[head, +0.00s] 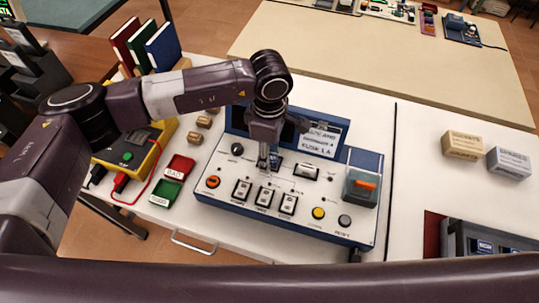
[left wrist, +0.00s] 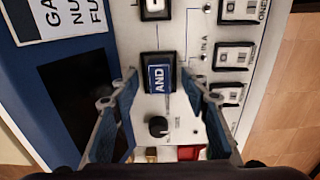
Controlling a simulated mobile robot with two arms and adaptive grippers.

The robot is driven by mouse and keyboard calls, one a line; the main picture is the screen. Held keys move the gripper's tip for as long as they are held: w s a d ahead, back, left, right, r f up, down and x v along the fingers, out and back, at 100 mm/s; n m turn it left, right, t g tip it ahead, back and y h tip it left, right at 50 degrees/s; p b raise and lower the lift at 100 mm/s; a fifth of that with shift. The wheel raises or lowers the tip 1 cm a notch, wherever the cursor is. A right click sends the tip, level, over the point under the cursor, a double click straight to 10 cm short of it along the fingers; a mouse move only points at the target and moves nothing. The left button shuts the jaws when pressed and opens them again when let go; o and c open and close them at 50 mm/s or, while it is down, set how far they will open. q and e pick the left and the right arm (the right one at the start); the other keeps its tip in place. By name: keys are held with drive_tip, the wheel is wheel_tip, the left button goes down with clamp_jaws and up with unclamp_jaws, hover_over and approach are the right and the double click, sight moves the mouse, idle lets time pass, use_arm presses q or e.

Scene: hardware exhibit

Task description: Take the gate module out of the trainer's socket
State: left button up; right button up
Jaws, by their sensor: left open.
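The trainer (head: 330,222) is a blue box with a white sloped panel, standing on the white table. The gate module (left wrist: 158,80), dark with a blue face marked AND, sits in a socket on the panel; in the head view it is partly hidden by my gripper. My left gripper (head: 266,163) points down over the module. In the left wrist view its open fingers (left wrist: 158,85) lie on either side of the module, with gaps showing. Whether they reach down to its height is unclear. My right gripper is in neither view.
The panel also carries a black knob (head: 237,149), several switches and a dark block with an orange strip (head: 361,188). Left of it stand a red tray (head: 180,167), a green tray (head: 165,194) and small brown blocks (head: 195,138).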

use_arm(q)
drive_tip(key=shift+f, duration=0.1)
drive_tip(key=shift+c, duration=0.4)
clamp_jaws()
